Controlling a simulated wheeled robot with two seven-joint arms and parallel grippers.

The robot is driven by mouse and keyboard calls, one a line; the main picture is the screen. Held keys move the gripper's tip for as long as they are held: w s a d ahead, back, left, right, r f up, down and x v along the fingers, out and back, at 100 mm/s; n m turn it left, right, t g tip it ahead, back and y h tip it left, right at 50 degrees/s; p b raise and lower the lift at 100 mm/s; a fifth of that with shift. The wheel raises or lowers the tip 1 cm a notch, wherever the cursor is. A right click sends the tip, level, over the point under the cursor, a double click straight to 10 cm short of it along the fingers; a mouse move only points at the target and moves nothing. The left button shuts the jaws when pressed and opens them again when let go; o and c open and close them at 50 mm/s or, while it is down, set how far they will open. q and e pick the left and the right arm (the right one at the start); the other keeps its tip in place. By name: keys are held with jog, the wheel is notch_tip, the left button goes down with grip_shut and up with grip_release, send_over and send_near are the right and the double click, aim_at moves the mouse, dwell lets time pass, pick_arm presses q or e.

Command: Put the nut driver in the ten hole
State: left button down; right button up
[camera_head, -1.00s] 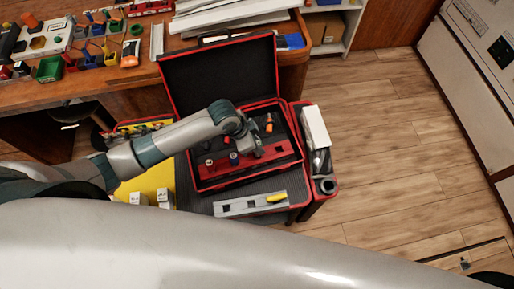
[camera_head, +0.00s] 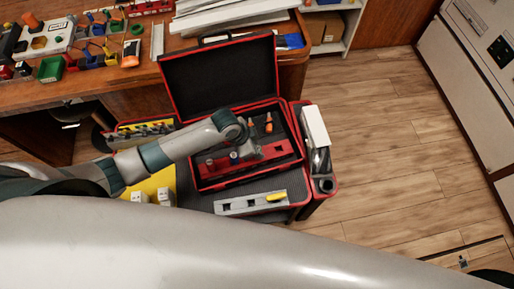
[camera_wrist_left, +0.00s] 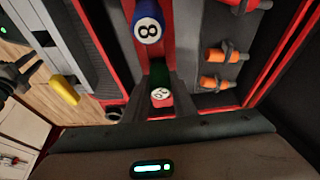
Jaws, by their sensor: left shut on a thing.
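My left gripper (camera_head: 250,154) is at the red nut driver rack (camera_head: 281,151) in the open black case. In the left wrist view its fingers (camera_wrist_left: 162,92) are shut on a nut driver (camera_wrist_left: 162,98) with a reddish, numbered end and dark green beside it. The number is too blurred to read. My right gripper is not in view.
Orange-handled tools (camera_wrist_left: 222,53) lie in the case beside the rack. The raised case lid (camera_head: 220,80) stands behind. A grey rail with a yellow piece (camera_head: 276,197) lies in front. A white box (camera_head: 315,125) is at the right. Open floor lies further right.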

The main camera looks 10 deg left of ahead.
pick_arm(q)
jog(key=shift+f, duration=0.15)
jog(key=c, duration=1.5)
grip_release()
jog(key=shift+o, duration=0.2)
jog(key=b+v, duration=0.1)
jog(key=v, duration=1.1)
jog(key=shift+s, duration=0.1)
